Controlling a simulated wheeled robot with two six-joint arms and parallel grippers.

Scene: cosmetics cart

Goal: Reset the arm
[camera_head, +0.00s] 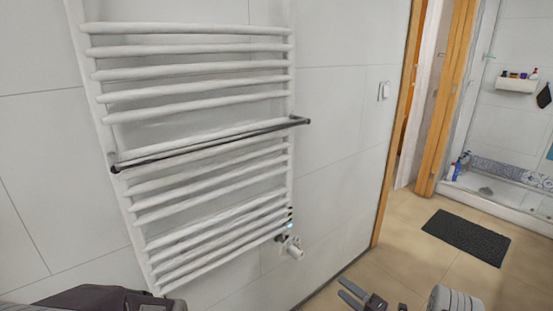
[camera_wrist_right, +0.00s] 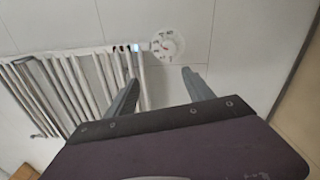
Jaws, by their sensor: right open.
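My right gripper (camera_head: 360,297) shows at the bottom of the head view, right of centre, low in front of the wall and floor. Its two fingers are apart with nothing between them. In the right wrist view the open fingers of the right gripper (camera_wrist_right: 160,90) point towards the white tiled wall beside the towel radiator. At the lower left of the head view a dark, rounded part of my own body shows. My left gripper is not in view.
A white towel radiator (camera_head: 190,88) with a dark rail (camera_head: 215,142) hangs on the tiled wall. Its valve (camera_head: 291,249) sticks out at the lower right. A wooden door frame (camera_head: 395,115), a dark mat (camera_head: 466,237) and a shower tray (camera_head: 490,192) are further right. Floor around the mat is clear.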

